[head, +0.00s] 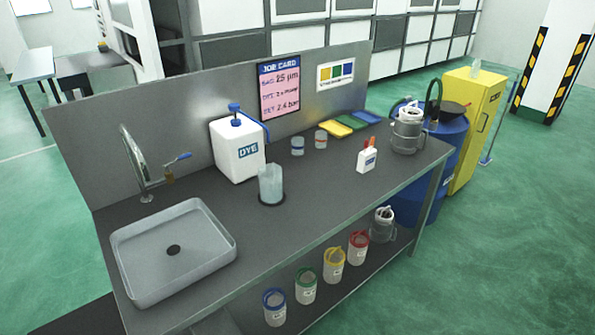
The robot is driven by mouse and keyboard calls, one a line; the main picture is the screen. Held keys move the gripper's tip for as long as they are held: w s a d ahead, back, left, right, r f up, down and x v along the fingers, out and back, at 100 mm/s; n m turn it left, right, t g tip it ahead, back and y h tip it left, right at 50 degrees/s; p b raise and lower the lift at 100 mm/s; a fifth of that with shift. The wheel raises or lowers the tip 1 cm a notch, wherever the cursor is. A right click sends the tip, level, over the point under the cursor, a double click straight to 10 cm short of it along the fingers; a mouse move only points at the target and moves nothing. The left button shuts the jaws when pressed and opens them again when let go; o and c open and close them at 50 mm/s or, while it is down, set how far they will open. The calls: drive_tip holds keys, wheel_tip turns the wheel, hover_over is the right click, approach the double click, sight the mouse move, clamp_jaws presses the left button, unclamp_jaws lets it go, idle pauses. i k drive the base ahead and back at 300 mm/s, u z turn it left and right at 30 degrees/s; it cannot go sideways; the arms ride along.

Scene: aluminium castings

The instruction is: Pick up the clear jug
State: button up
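The clear jug (271,185) stands upright on the grey bench top, on a dark round patch, just in front of the white dye container (238,148). It looks translucent and pale blue-grey. Whether it holds liquid I cannot tell. Its top partly overlaps the lower right of the dye container in the head view. My gripper is not in view.
Bench space before the jug is clear.

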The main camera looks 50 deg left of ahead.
sight(270, 185)
drive_tip(key=u, duration=0.25)
drive_tip(key=i, duration=1.55)
drive_tip(key=u, duration=1.2)
drive_tip(key=i, duration=0.8)
drive_tip(key=u, duration=1.5)
drive_tip(key=i, duration=0.5)
drive_tip(key=u, duration=0.3)
